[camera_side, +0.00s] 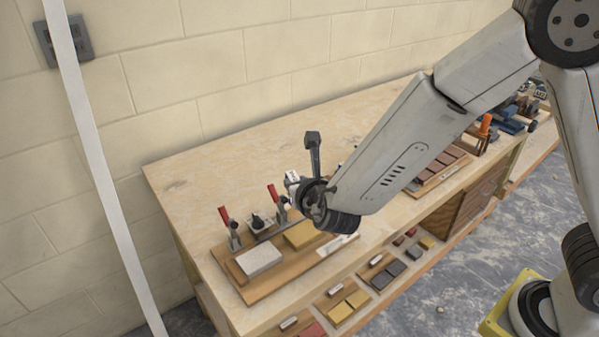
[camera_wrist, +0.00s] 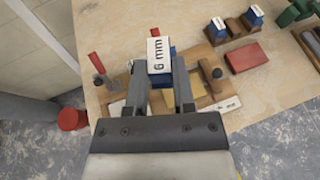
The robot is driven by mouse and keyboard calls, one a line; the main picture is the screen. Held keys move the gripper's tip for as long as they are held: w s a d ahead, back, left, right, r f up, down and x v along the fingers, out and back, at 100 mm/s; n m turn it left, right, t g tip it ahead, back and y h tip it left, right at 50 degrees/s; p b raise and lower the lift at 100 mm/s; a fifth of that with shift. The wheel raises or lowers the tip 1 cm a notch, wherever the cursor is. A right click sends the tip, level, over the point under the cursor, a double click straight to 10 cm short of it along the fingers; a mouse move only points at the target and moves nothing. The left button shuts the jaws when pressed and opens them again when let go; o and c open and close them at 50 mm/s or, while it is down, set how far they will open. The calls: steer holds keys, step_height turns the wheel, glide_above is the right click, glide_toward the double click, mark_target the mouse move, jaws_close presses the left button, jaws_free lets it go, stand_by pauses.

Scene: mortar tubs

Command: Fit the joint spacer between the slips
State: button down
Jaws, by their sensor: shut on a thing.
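My gripper (camera_wrist: 166,80) is shut on the joint spacer (camera_wrist: 160,57), a blue block with a white top marked "6 mm". In the side view my wrist hides most of the gripper, above the wooden board (camera_side: 282,277). On that board lie a pale grey slip (camera_side: 260,261) and a yellow slip (camera_side: 303,235), with a strip of wood between them. The spacer is held above the board, apart from the slips.
Two red-handled clamps (camera_side: 231,226) (camera_side: 275,196) stand at the board's back edge. In the wrist view a wooden rack (camera_wrist: 236,36) holds blue spacers, beside a red brick (camera_wrist: 246,58). The bench (camera_side: 190,190) is bare behind and left of the board.

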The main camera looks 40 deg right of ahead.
steer(key=a+r+n+y, duration=0.1)
steer(key=a+n+y, duration=0.2)
steer(key=a+y, duration=0.15)
glide_above(279, 255)
steer(key=shift+t+h, duration=0.4)
steer(key=shift+h, duration=0.05)
step_height(279, 255, down, 10)
steer(key=shift+r, duration=0.1)
steer(key=shift+f, duration=3.25)
steer(key=shift+f, duration=0.15)
jaws_free()
